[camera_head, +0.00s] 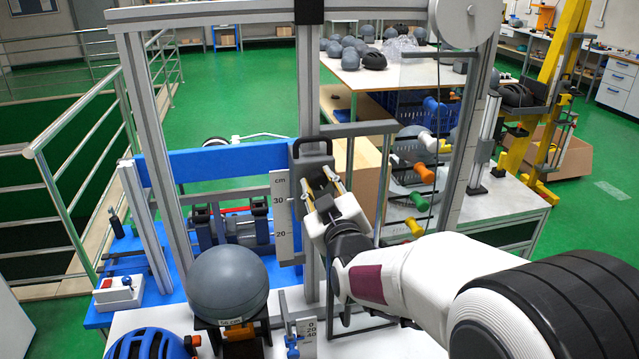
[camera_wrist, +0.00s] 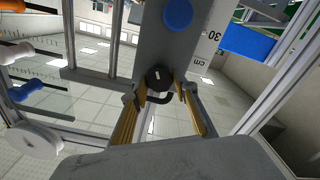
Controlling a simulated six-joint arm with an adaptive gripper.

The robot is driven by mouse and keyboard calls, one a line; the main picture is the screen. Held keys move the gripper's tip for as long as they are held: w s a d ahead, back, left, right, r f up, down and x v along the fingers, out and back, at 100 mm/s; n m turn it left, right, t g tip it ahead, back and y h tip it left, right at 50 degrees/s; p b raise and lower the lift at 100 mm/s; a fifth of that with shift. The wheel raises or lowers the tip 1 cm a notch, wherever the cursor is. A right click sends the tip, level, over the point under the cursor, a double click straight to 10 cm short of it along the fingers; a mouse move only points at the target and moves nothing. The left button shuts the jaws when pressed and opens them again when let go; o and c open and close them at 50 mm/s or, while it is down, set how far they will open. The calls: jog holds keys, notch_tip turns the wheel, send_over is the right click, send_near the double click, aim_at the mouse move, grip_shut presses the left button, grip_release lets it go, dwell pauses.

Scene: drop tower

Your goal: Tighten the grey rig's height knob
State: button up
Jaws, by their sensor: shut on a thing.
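The grey rig's upright post (camera_head: 308,85) stands in the middle of the head view. A dark grey carriage (camera_head: 314,150) with a loop handle sits on it. A white cm scale (camera_head: 282,210) marked 20 and 30 is beside it. My gripper (camera_head: 322,189) reaches the carriage from the lower right. In the wrist view, my gripper (camera_wrist: 159,92) has its yellow fingers on both sides of the black height knob (camera_wrist: 159,77) and is shut on it. A blue round part (camera_wrist: 178,13) is on the same grey plate.
A grey headform (camera_head: 228,282) stands in front of the post, with a blue helmet (camera_head: 146,345) lower left. Coloured handles (camera_head: 425,172) hang to the right of my gripper. A red-button box (camera_head: 119,291) is at left. Rig uprights flank my arm.

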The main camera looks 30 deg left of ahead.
jog(key=n, duration=0.6)
jog(key=shift+s+a+n, duration=0.1)
jog(key=shift+n, duration=0.2)
jog(key=n, duration=0.5)
jog(key=shift+n, duration=0.4)
jog(key=o, duration=1.1)
jog(key=shift+f, duration=0.1)
jog(key=v, duration=1.2)
